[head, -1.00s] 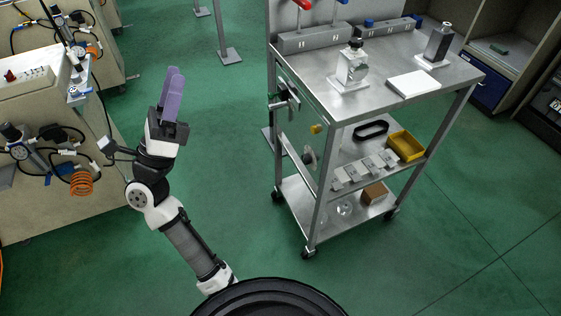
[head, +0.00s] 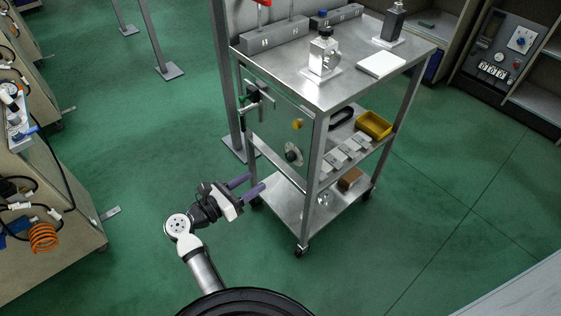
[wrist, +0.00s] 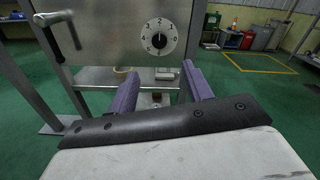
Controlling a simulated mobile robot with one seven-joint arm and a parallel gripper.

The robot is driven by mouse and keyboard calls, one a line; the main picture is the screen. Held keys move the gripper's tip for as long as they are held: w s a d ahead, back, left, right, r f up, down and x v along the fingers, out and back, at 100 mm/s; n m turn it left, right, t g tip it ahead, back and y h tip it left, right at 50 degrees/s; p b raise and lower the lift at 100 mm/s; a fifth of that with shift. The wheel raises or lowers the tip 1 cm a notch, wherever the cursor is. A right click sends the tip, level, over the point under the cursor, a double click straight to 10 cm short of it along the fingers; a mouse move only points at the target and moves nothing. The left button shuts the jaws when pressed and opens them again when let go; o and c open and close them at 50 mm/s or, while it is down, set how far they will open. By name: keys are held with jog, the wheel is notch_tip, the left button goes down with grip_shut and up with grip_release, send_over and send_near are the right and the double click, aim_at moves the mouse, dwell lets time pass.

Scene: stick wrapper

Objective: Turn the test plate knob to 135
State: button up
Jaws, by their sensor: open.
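A flat metal test plate (head: 275,125) is fixed upright on the near-left side of a steel cart. A black round knob on a pale dial (head: 293,152) sits low on this plate. In the wrist view, the knob (wrist: 159,40) is at the centre of the white numbered dial, near the top middle; its exact pointer angle is too small to read. My gripper (head: 249,185) is open, with two purple fingers pointing at the cart, left of and lower than the knob in the head view. In the wrist view, the empty gripper (wrist: 160,74) has its fingers below the dial, apart from it.
The cart's lower shelf (head: 285,210) and legs are close to my gripper. Green floor (head: 130,130) is clear to the left.

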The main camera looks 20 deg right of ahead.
aim_at(288, 158)
jog(key=p+x, duration=0.1)
jog(key=x, duration=1.1)
jog(key=c, duration=1)
jog(key=shift+r+p, duration=0.1)
jog(key=shift+p, duration=0.3)
